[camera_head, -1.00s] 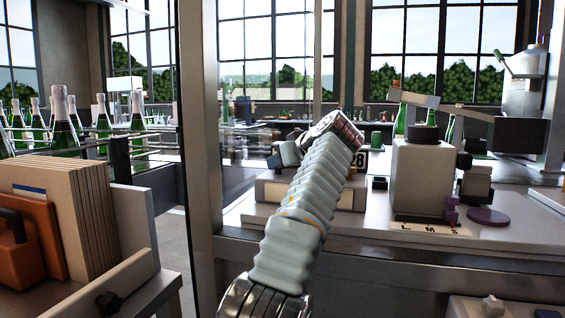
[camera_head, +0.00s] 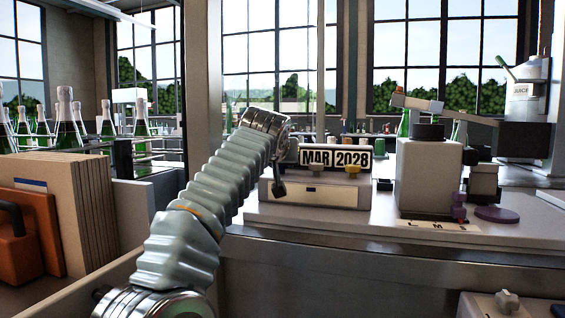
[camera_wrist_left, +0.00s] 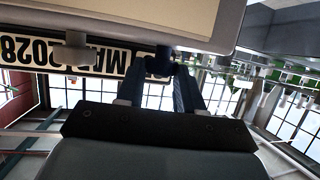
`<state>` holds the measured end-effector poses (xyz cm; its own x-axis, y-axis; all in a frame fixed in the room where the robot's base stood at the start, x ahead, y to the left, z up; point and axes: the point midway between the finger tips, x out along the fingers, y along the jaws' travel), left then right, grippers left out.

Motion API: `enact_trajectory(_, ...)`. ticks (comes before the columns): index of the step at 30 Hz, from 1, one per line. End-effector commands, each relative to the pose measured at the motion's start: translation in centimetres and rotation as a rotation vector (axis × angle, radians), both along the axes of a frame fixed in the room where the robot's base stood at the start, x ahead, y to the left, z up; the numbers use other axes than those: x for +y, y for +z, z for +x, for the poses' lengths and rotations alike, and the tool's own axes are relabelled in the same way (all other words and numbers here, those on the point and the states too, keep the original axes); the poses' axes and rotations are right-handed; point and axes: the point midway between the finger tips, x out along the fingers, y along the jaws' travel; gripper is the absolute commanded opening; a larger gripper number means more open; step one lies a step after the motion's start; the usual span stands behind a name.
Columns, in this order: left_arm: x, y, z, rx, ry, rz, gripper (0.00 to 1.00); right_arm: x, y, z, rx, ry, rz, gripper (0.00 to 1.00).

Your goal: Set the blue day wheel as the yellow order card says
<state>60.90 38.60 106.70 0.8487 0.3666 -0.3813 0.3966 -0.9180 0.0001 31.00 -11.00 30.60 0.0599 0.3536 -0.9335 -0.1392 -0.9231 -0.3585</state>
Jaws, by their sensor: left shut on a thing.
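The date stamper (camera_head: 330,198) stands on the bench in the head view, its plates reading MAR and 2028. The day plate left of MAR is hidden behind my left arm. My left gripper (camera_head: 280,188) is at the stamper's left front. In the left wrist view, where the plates appear upside down, its two fingers (camera_wrist_left: 158,88) close around a small dark knob below the plates, at the end beside MAR. This looks like the blue day wheel (camera_wrist_left: 157,66), mostly hidden between the fingers. I cannot make out a yellow order card. My right gripper is not in view.
A yellow knob (camera_head: 352,169) sits under 2028. A cream machine (camera_head: 428,178) stands right of the stamper, with a purple disc (camera_head: 497,214) beside it. Bench space shows in front of the cream machine.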

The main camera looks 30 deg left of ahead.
Motion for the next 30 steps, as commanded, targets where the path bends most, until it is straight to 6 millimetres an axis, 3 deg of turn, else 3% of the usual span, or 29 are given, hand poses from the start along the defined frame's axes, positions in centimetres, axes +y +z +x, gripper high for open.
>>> enact_trajectory(12,0.4,0.2,-0.1,0.0,-0.183,-0.001,0.06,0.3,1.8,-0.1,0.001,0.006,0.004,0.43)
enact_trajectory(28,0.4,0.0,-0.1,0.001,-0.209,-0.001,0.06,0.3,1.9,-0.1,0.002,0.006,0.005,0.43)
enact_trajectory(29,0.4,0.0,-0.1,0.001,-0.208,-0.001,0.4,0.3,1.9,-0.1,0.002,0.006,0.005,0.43)
enact_trajectory(30,0.4,0.0,-0.1,0.001,-0.208,-0.001,0.46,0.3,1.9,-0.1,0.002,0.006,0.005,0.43)
